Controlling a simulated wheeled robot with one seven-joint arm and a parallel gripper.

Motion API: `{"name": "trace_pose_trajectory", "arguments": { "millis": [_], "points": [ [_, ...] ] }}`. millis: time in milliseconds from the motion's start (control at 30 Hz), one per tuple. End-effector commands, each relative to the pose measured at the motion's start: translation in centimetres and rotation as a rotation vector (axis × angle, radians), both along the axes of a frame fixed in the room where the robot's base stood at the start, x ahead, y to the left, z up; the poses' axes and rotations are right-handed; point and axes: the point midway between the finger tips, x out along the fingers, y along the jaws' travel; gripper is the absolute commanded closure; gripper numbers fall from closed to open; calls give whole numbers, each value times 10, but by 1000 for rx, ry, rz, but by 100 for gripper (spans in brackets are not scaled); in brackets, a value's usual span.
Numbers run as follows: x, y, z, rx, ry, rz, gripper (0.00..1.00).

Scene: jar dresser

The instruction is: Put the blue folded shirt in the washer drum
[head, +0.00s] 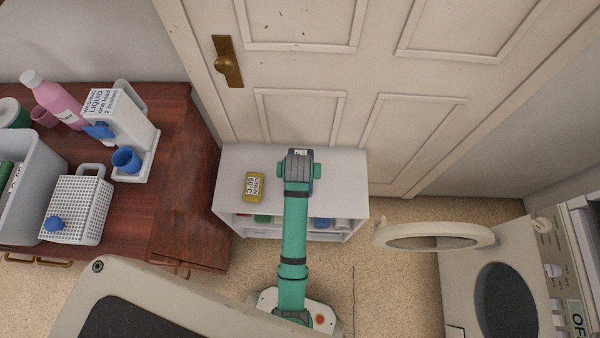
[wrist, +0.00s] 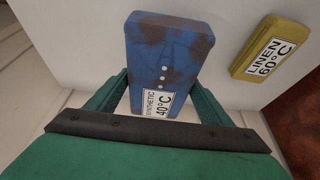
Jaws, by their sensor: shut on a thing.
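The blue folded shirt (wrist: 168,48) is dark blue with darker patches and a white label reading SYNTHETIC 40°C. In the wrist view it lies between the two green fingers of my gripper (wrist: 160,88), which is shut on it. In the head view my gripper (head: 299,172) is over the top of the low white shelf (head: 345,180) and hides most of the shirt. Whether the shirt still touches the shelf top is unclear. The washer (head: 462,290) stands at the right. Its round door (head: 435,237) is open and its dark drum opening (head: 508,303) is visible.
A yellow folded item (head: 255,186) labelled LINEN 60°C lies left of my gripper; it also shows in the wrist view (wrist: 270,48). Several coloured items sit inside the shelf. A brown dresser (head: 185,170) with bottles and baskets stands left. Bare floor lies between shelf and washer.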

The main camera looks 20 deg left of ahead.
Motion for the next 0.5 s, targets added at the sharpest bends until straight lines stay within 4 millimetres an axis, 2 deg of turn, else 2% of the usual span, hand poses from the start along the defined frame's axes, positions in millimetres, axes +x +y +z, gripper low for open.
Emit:
{"name": "trace_pose_trajectory", "arguments": {
  "millis": [267,500],
  "points": [
    [3,0,-32,0,3,-1,52],
    [4,0,-34,-1,0,-1,52]
  ]
}}
